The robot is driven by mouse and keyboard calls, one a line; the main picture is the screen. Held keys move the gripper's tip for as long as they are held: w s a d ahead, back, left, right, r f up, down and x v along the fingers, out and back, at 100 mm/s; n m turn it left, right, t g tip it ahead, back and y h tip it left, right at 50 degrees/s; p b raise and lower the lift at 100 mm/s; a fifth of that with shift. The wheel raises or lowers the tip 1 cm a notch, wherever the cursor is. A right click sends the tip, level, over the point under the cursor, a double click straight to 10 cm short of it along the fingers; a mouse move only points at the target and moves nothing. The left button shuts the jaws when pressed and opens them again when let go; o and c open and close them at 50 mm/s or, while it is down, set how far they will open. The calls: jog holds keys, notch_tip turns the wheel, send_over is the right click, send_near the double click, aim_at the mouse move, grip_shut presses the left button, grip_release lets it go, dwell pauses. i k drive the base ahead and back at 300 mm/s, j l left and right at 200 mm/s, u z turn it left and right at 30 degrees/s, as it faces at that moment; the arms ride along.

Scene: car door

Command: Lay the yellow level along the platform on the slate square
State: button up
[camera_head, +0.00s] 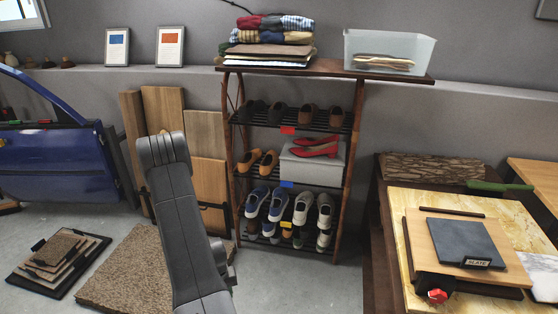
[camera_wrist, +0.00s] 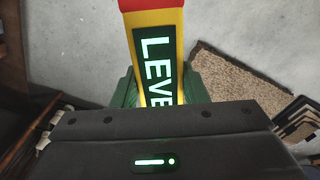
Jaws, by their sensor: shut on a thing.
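The yellow level (camera_wrist: 152,18) shows in the wrist view with a red end and a dark green panel lettered in white. My gripper (camera_wrist: 160,88) is shut on it, with a green finger on each side. The level's lower part is hidden behind the gripper body. In the head view neither the level nor the gripper's fingers can be made out; my grey arm stands left of the shoe rack. The slate square (camera_head: 461,240), a dark tile with a SLATE label, lies on a wooden platform (camera_head: 420,237) at the right, with nothing on it.
A bench (camera_head: 407,203) with a marble-like top carries the platform; a red knob (camera_head: 437,296) is at its front. A log (camera_head: 430,168) and a green tool (camera_head: 498,186) lie behind. The shoe rack (camera_head: 236,150) stands mid-picture. Floor between rack and bench is clear.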

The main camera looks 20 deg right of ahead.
aim_at(462, 235)
jog(key=i+z, duration=0.15)
jog(key=z, duration=0.25)
jog(key=i+j+z, duration=0.1)
jog(key=z, duration=0.3)
jog(key=i+j+z, duration=0.15)
jog(key=z, duration=0.25)
jog(key=j+z, duration=0.2)
jog(key=z, duration=0.2)
jog(key=i, duration=0.05)
